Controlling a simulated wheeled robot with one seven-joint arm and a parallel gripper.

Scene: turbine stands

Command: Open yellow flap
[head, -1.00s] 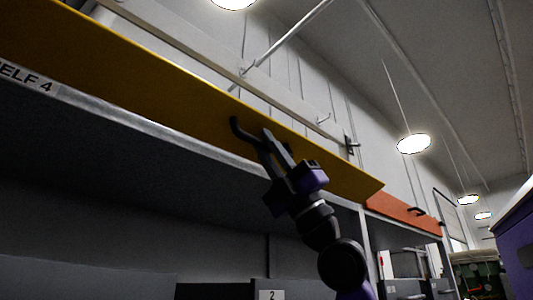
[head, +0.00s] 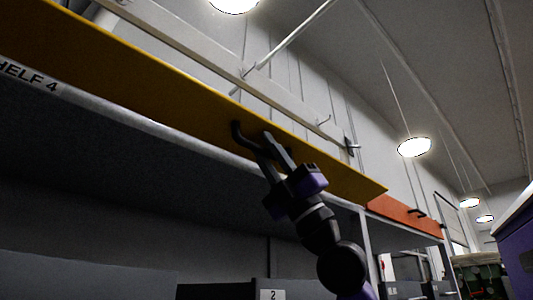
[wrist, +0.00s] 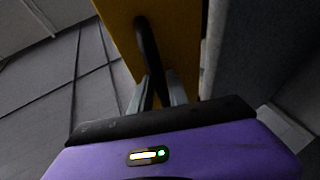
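The yellow flap (head: 150,85) is a long panel along the upper front of the shelf unit, running from the upper left down to the middle right. It is tilted outward, with open dark shelf space below it. A dark handle (head: 240,136) is on its face; the handle also shows in the wrist view (wrist: 147,45). My gripper (head: 274,146) is at the handle, its two fingers reaching up to the flap. In the wrist view the fingers (wrist: 158,92) lie on either side of the handle's lower end. Whether they press on it is hard to see.
An orange flap (head: 405,214) with a dark handle is to the right. A white rail with a diagonal strut (head: 290,38) runs above the yellow flap. Grey bins (head: 85,275) stand below. A purple surface (head: 515,250) is at the right edge.

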